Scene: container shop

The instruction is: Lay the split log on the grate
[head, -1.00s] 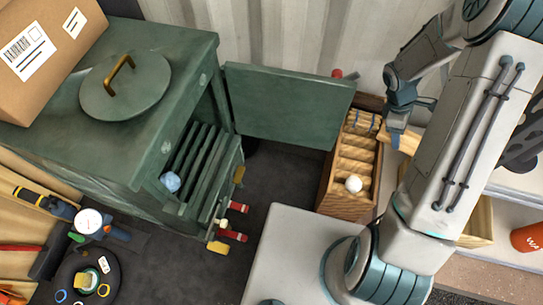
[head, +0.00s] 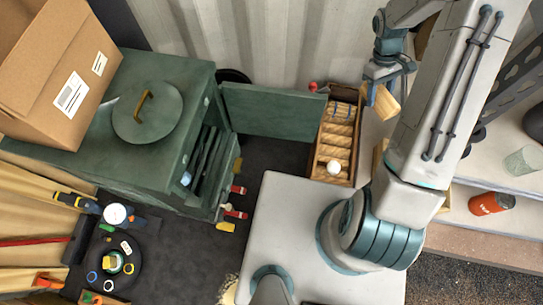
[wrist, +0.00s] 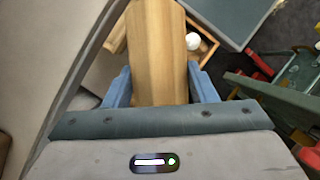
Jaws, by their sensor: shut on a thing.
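My gripper (head: 371,94) is shut on a split log (head: 386,103), a pale wedge of wood, held in the air just right of the wooden crate. In the wrist view the split log (wrist: 157,50) stands out lengthwise between the blue fingers of my gripper (wrist: 160,84). The green stove (head: 160,130) stands at the left with its door (head: 275,115) swung open. The dark slatted grate (head: 207,152) shows in part through the stove's opening, with a pale blue ball-like thing (head: 186,178) at its near edge.
The wooden crate (head: 318,165) holds several logs and a white ball (head: 334,167). The open door stands between stove and crate. A cardboard box (head: 60,70) sits on the stove top. Red and yellow pieces (head: 236,213) stick out in front of the stove. An orange can (head: 490,203) lies right.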

